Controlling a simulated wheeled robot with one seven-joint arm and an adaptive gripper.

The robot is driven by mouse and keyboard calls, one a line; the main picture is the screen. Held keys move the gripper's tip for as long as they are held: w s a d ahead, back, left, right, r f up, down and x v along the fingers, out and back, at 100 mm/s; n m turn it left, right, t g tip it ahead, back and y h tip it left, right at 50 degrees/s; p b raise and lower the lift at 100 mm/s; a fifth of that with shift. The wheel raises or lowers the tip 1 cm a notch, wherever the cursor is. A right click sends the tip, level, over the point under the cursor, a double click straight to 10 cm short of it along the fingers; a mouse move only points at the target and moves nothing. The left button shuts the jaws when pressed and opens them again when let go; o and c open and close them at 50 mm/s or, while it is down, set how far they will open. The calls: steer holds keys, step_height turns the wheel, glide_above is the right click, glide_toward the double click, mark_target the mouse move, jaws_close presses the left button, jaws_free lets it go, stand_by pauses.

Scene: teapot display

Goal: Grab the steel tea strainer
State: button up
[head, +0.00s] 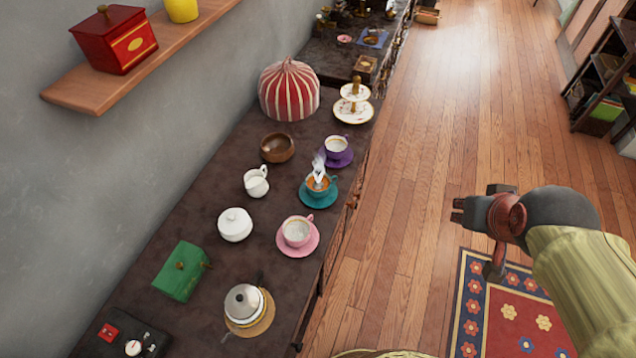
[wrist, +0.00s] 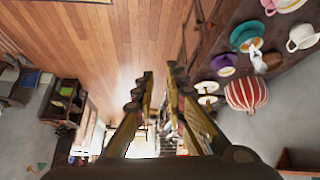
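I cannot make out the steel tea strainer for certain. A small pale round item (head: 133,348) lies on a black tray (head: 152,334) at the bottom left of the head view; it is too small to identify. A steel-coloured teapot (head: 243,301) stands on a round tan mat near the table's front end. My gripper (head: 458,209) is over the wooden floor, right of the table and well apart from it. In the wrist view my gripper (wrist: 160,73) has its two fingers apart with nothing between them.
The long dark table (head: 215,275) holds a pink cup (head: 297,232), a teal cup (head: 318,185), a purple cup (head: 336,147), a white sugar bowl (head: 234,225), a green box (head: 181,271) and a striped cosy (head: 289,90). A wall shelf (head: 75,93) overhangs the left.

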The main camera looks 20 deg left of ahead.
mark_target(318, 179)
steer(key=w+a+f+n+t+y+p, duration=0.1)
steer(key=w+a+f+n+y, duration=0.1)
steer(key=w+a+f, duration=0.6)
steer(key=w+a+f+n+t+y+p, duration=0.1)
steer(key=w+a+f+n+t+p, duration=0.15)
steer(key=w+a, duration=0.6)
steer(key=s+a+f+n+y+p, duration=0.1)
steer(key=a+f+n+y+p, duration=0.35)
steer(key=a+f, duration=1.05)
steer(key=shift+w+a+f+m+t+y+b, duration=0.1)
steer(key=shift+w+a+f+m+y+b, duration=0.35)
steer(key=shift+w+a+b, duration=0.35)
steer(key=shift+w+a+f+m+t+y+b, duration=0.1)
steer(key=shift+w+a+f+m+t+b, duration=0.1)
steer(key=shift+w+a+f+b, duration=0.55)
steer(key=shift+w+a+f+m+t+y+b, duration=0.1)
steer(key=shift+w+a+f+m+y+b, duration=0.35)
steer(key=shift+w, duration=0.55)
steer(key=shift+r, duration=0.15)
jaws_close()
steer(key=shift+r, duration=0.1)
